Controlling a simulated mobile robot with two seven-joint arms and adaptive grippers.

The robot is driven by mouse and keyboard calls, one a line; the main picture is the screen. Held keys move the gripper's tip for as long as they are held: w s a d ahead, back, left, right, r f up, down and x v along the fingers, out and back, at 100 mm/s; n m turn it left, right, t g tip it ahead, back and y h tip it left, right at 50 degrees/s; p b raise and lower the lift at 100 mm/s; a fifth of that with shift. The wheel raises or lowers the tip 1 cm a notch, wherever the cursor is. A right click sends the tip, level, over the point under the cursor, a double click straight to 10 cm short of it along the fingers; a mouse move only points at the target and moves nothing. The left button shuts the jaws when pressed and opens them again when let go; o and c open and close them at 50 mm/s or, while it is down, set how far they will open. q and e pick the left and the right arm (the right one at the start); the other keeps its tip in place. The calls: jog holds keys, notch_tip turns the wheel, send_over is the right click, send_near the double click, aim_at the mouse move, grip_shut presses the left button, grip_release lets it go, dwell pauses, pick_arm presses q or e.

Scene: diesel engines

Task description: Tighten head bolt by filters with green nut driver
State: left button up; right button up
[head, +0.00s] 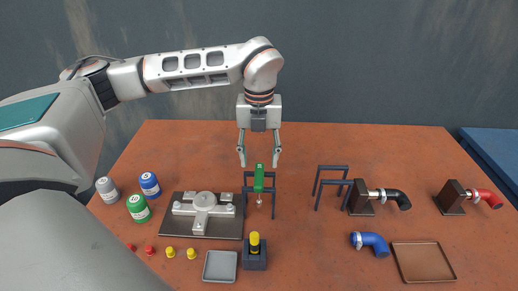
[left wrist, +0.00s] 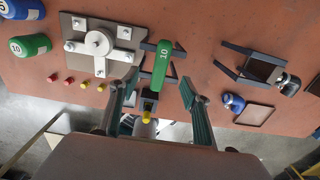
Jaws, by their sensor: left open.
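The green nut driver (head: 259,179) stands upright in a dark open rack (head: 273,199), with its shank hanging below. My left gripper (head: 259,161) is open above it, one finger on each side and apart from the handle. In the left wrist view the driver's green handle (left wrist: 162,66), marked 10, lies between and beyond the open fingers (left wrist: 155,105). A silver engine head (head: 204,205) with several bolts sits on a dark plate left of the rack. Grey, blue and green canisters (head: 138,208), perhaps the filters, stand left of it. My right gripper is out of view.
A yellow-topped piece (head: 254,243) stands in a dark block before the rack, beside a grey tray (head: 220,266). Red and yellow caps (head: 170,252) lie at front left. Another rack (head: 332,187), pipe fittings (head: 375,198), a blue elbow (head: 370,243) and a brown tray (head: 424,262) are at right.

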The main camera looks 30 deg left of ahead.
aim_at(259, 174)
pick_arm(q)
jog(key=shift+f, duration=0.55)
jog(key=shift+f+b, duration=0.75)
jog(key=shift+f, duration=0.1)
jog(key=shift+f+b, duration=0.45)
jog(key=shift+f, duration=0.55)
jog(key=shift+f+b, duration=0.45)
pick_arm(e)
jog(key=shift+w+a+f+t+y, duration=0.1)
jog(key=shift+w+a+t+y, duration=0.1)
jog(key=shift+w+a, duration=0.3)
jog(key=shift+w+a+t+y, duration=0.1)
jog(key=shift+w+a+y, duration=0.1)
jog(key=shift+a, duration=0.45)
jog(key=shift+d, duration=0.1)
pick_arm(q)
grip_shut()
